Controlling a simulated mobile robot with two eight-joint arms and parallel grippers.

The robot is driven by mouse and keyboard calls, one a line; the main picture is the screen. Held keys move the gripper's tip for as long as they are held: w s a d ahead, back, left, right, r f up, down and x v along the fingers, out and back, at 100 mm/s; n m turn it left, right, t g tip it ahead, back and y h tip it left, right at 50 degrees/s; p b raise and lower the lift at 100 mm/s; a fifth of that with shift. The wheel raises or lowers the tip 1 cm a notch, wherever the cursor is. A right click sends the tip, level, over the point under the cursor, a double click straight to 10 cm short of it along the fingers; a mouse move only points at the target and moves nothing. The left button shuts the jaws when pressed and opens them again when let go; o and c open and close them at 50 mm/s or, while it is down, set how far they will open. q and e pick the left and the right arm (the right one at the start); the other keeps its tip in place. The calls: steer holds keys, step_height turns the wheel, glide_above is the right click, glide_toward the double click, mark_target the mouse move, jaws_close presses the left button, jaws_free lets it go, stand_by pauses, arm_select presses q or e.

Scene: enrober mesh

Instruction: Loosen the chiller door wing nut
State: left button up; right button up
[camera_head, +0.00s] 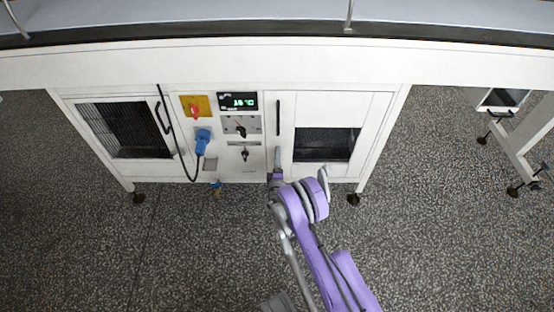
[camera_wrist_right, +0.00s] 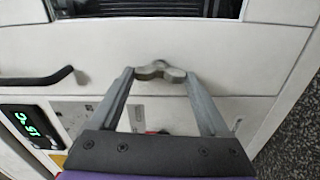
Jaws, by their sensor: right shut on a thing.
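The grey metal wing nut (camera_wrist_right: 160,70) sits on the white chiller door (camera_wrist_right: 245,75) in the right wrist view. My right gripper (camera_wrist_right: 160,74) is shut on it, with one fingertip at each wing. In the head view my right gripper (camera_head: 277,157) is at the lower left part of the chiller door (camera_head: 355,110), below its black handle (camera_head: 278,118). The wing nut is hidden there behind my gripper. My left gripper is not in view.
Left of the door is a control panel with a green display (camera_head: 238,101), a red switch (camera_head: 195,110) and a blue plug (camera_head: 203,140) with a hanging cable. A second door (camera_head: 125,130) is at the far left. The speckled floor in front is clear.

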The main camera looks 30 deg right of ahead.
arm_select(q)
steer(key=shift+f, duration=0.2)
arm_select(e)
steer(key=shift+n, duration=0.6)
steer(key=o, duration=1.2)
steer(key=shift+a, duration=0.1)
